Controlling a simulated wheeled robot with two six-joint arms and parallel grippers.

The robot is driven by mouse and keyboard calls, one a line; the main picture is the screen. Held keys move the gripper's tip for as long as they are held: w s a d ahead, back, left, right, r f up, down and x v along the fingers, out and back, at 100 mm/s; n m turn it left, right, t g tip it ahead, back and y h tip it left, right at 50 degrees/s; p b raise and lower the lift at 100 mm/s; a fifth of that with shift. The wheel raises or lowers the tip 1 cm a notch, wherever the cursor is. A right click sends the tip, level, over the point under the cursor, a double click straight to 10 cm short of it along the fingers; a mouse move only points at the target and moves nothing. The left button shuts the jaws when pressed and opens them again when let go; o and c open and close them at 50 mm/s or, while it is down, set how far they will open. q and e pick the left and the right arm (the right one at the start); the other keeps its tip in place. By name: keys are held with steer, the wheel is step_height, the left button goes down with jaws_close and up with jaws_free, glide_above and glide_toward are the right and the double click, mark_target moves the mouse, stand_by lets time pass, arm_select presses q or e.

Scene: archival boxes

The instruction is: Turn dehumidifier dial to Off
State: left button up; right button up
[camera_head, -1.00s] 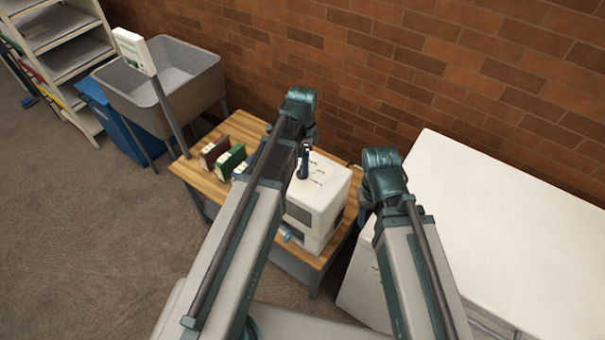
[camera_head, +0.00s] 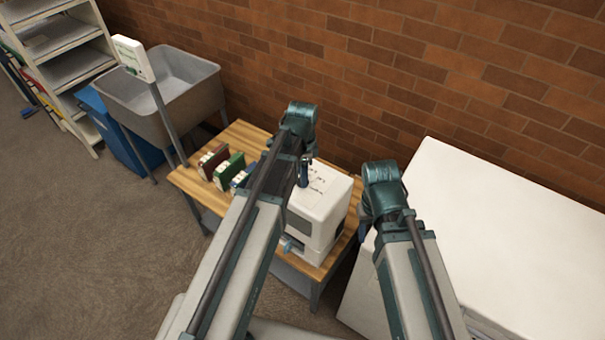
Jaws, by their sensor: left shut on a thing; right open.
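The white dehumidifier (camera_head: 325,205) stands on a wooden-topped table (camera_head: 243,133), with dark markings on its top and a grey panel on its front. My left gripper (camera_head: 304,178) points down at the top of the dehumidifier and is shut on the dial. The dial itself is hidden by the gripper, so its setting cannot be read. My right gripper (camera_head: 366,212) is mostly hidden behind its own arm, to the right of the dehumidifier; it is open and apart from the dial.
Several binders, one dark red (camera_head: 213,160) and one green (camera_head: 229,169), stand left of the dehumidifier. A grey sink (camera_head: 190,100) with a sign on a post (camera_head: 133,58) and a blue bin (camera_head: 135,140) are further left. A large white cabinet (camera_head: 500,230) is at right. A brick wall closes the back.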

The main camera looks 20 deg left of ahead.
arm_select(q)
steer(key=shift+n, duration=0.3)
jaws_close()
steer(key=n, duration=0.4)
steer(key=shift+n, duration=2.1)
steer(key=o, duration=1.3)
jaws_free()
steer(key=shift+c, duration=0.2)
steer(key=shift+r, duration=0.1)
